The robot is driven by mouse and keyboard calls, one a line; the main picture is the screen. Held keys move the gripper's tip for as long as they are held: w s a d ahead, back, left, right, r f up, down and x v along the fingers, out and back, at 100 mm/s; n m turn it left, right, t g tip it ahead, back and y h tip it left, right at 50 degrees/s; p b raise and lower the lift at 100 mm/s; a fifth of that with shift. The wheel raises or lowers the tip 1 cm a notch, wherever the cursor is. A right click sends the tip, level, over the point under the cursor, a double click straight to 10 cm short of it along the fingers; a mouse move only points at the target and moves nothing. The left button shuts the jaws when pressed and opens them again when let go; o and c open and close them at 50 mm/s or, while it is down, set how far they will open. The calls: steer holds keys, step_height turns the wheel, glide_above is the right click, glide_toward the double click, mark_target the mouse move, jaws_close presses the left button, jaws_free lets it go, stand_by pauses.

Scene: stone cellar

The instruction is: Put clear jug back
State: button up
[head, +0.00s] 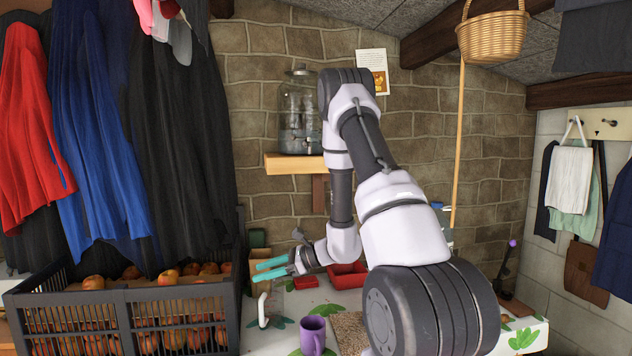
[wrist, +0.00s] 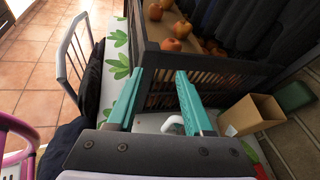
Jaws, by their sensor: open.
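A clear lidded glass jar (head: 298,122), the clearest see-through vessel in view, stands upright on a wooden wall shelf (head: 292,164). A white looped handle (head: 262,310) rises above the table near the crate; I cannot make out whether a clear body belongs to it. This white handle (wrist: 174,124) also shows in the wrist view, low between the fingers. My gripper (head: 270,269) has teal fingers, spread apart and empty, above the table's left part. In the wrist view my gripper (wrist: 158,76) points toward the crate's side, with nothing between its tips.
A purple mug (head: 312,335), a red tray (head: 347,276) and a mat (head: 349,330) are on the table. Coats (head: 175,150) hang above the crate.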

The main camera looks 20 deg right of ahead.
steer(key=s+a+r+n+g+h, duration=0.1)
steer(key=s+a+r+n+g, duration=0.1)
steer(key=s+r+n, duration=0.45)
steer(key=s+a+r+n+g+h, duration=0.1)
steer(key=s+r+n+g+h, duration=0.2)
steer(key=s+r, duration=0.65)
steer(key=s+d+r+n+t+h, duration=0.3)
steer(key=s+d+r+n, duration=0.1)
steer(key=r, duration=0.2)
steer(key=s+d+r+n+t+h, duration=0.3)
steer(key=s+d+r, duration=0.1)
steer(key=r, duration=0.3)
steer(key=shift+s+r+n, duration=0.3)
steer(key=shift+s+n, duration=0.05)
steer(key=shift+s, duration=0.05)
